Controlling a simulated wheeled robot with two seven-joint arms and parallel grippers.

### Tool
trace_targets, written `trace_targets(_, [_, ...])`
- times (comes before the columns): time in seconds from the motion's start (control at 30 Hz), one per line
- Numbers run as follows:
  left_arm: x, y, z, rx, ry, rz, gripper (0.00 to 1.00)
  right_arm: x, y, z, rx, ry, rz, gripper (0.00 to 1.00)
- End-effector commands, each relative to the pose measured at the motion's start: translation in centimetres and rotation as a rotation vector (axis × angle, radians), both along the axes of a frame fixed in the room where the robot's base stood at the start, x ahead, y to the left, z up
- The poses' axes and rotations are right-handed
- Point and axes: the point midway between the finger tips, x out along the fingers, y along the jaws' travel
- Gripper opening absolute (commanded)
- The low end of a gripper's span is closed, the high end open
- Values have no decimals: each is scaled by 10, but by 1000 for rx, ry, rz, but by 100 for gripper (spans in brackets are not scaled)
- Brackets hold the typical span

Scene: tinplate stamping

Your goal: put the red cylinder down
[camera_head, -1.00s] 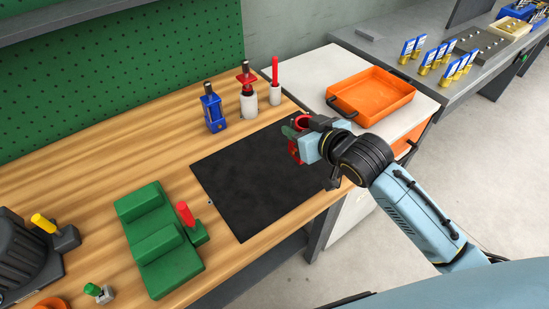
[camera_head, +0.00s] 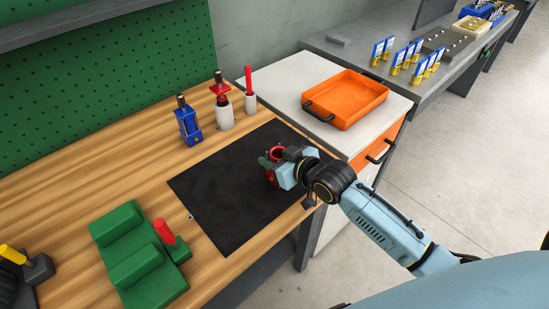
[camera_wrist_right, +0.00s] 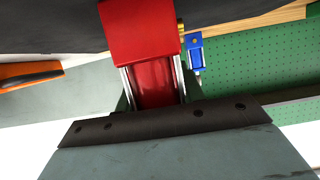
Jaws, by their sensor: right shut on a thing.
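The red cylinder (camera_head: 271,178) is held in my right gripper (camera_head: 274,166), over the right part of the black mat (camera_head: 222,195) on the wooden bench. In the head view it is partly covered by the gripper, and I cannot tell whether it touches the mat. In the right wrist view the red cylinder (camera_wrist_right: 143,35) fills the top middle, between the shut fingers of the right gripper (camera_wrist_right: 153,85). My left gripper is not in view.
An orange tray (camera_head: 347,90) stands on the white cabinet at right. Behind the mat stand a blue tool (camera_head: 187,124), a red-and-white tool (camera_head: 224,115) and a red-tipped white holder (camera_head: 250,102). A green block (camera_head: 135,262) is at left. Most of the mat is clear.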

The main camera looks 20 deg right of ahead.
Motion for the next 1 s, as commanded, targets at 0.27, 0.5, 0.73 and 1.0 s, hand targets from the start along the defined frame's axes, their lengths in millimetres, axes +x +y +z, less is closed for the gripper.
trace_targets(0.27, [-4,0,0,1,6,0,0,1,0,1,1,-6,0,2])
trace_targets(0.5, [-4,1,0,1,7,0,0,0,0,-1,1,-2,0,60])
trace_targets(0.73, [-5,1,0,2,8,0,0,0,0,-1,1,-2,0,60])
trace_targets(1.0, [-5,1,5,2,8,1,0,-22,-8,11,-1,-3,1,60])
